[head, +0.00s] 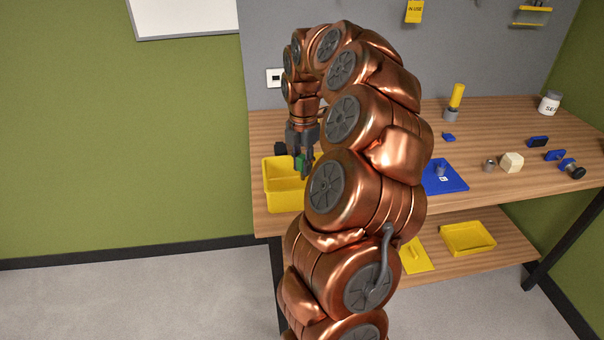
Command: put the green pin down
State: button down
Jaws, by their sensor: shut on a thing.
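My gripper (301,158) points down at the left end of the wooden workbench, in the head view. It is shut on the green pin (299,161), of which only a small green part shows between the dark fingers. The gripper and pin are in front of or over the yellow bin (284,198) at the bench's left edge. I cannot tell whether the pin touches the bin. My copper arm hides the bin's right side and the bench beside it.
On the workbench (480,130) are a blue plate (445,177) with a grey piece, a pale block (511,162), several small blue parts, a yellow-handled tool (456,95) and a white jar (549,102). A yellow tray (467,238) sits on the lower shelf.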

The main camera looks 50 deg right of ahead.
aim_at(303, 179)
jog(key=shift+f+p, duration=0.45)
jog(key=shift+f, duration=1.6)
jog(key=c, duration=0.8)
grip_release()
notch_tip(303, 179, up, 11)
jog(key=shift+r+b, duration=0.1)
jog(key=shift+b, duration=1.15)
jog(key=shift+r, duration=0.45)
